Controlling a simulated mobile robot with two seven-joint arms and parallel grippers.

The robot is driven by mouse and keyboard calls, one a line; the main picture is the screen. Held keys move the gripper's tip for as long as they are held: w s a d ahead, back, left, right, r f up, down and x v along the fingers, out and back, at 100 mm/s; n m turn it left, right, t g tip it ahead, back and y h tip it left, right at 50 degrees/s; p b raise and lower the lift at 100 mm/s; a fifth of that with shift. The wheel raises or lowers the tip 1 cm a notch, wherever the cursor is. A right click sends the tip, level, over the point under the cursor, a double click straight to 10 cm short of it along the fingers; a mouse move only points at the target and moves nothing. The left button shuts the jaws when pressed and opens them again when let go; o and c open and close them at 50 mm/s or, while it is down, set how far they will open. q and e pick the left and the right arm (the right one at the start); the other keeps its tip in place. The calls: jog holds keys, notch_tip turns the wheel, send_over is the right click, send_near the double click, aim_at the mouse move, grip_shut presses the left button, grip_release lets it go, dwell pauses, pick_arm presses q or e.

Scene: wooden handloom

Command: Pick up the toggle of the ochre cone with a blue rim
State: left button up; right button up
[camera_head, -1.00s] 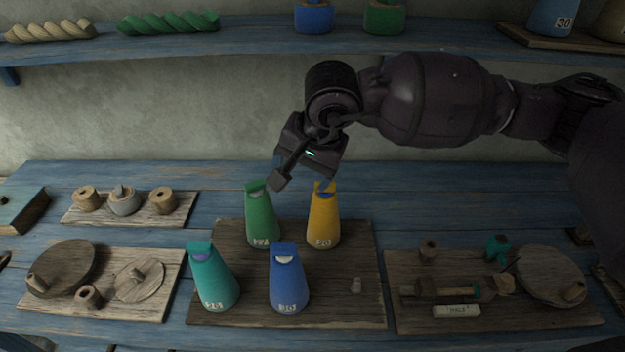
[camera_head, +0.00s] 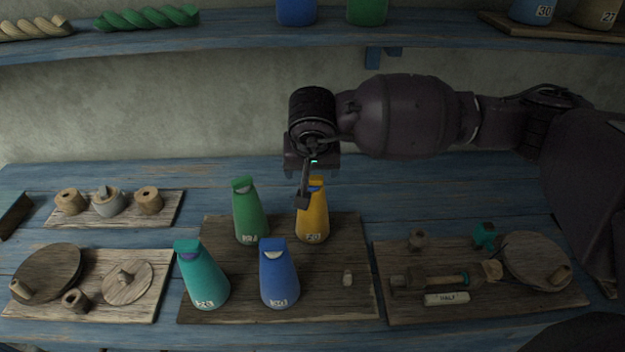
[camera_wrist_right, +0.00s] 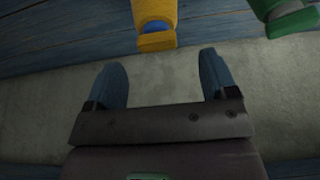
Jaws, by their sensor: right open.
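The ochre cone (camera_head: 314,222) stands upright at the back right of the middle board, with a blue rim and an ochre toggle (camera_head: 316,181) at its top. My right gripper (camera_head: 303,199) is at the cone's top, partly overlapping it in the head view; contact cannot be told there. In the right wrist view the toggle (camera_wrist_right: 157,42) lies just beyond the gap between the open, empty fingers (camera_wrist_right: 163,68), apart from them. My left gripper is not in view.
A green cone (camera_head: 249,216) stands close left of the ochre one. A teal cone (camera_head: 204,280) and a blue cone (camera_head: 279,277) stand in front on the same board (camera_head: 335,300). Boards with wooden parts lie on both sides. A blue shelf (camera_head: 240,37) runs above.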

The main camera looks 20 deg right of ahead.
aim_at(313, 178)
jog(key=x, duration=0.3)
jog(key=shift+w+d+f, duration=0.1)
jog(key=shift+d+f, duration=0.15)
jog(key=shift+w+f, duration=0.2)
jog(key=shift+f, duration=0.25)
jog(key=shift+c, duration=0.4)
jog(key=c, duration=0.9)
jog(key=shift+r, duration=0.15)
